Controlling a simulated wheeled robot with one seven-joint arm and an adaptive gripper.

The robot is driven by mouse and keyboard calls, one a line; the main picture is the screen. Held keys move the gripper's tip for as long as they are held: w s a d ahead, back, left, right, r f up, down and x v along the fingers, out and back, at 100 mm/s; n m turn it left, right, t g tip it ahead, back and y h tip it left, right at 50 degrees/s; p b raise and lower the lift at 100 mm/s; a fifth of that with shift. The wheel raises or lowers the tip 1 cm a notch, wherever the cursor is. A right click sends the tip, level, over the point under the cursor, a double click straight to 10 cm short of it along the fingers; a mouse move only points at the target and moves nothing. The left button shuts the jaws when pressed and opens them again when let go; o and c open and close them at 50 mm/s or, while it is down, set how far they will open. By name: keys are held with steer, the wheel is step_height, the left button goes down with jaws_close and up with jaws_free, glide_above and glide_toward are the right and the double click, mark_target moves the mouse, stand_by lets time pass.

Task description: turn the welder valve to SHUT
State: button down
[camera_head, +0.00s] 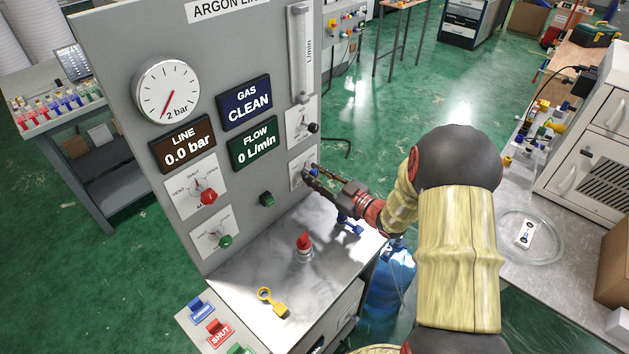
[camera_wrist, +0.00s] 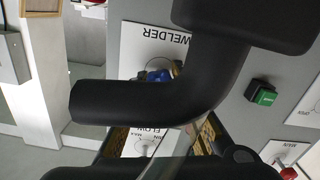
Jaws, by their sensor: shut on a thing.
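The welder valve is a blue knob (camera_head: 315,173) on a white plate (camera_head: 298,176) low on the right of the grey panel. My gripper (camera_head: 309,174) reaches it from the right and is shut on the knob. The wrist view shows the plate (camera_wrist: 146,45) upside down with the word WELDER, and part of the blue knob (camera_wrist: 165,73). A black finger covers much of the plate there. The knob's pointer and the plate's marks cannot be read, so its setting is not clear.
A black knob (camera_head: 313,128) sits just above. A red-topped part (camera_head: 303,242) and a yellow tag (camera_head: 272,303) are on the bench below. The line display (camera_head: 184,144) reads 0.0 bar.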

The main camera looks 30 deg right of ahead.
steer(key=n+b, duration=0.6)
steer(key=shift+f+n+b, duration=0.3)
steer(key=shift+b, duration=0.05)
steer(key=n+b, duration=0.5)
steer(key=b, duration=0.1)
steer(key=shift+r, duration=0.1)
steer(key=c, duration=1.6)
jaws_free()
steer(key=shift+r, duration=0.1)
steer(key=shift+o, duration=0.6)
steer(key=v, duration=1.2)
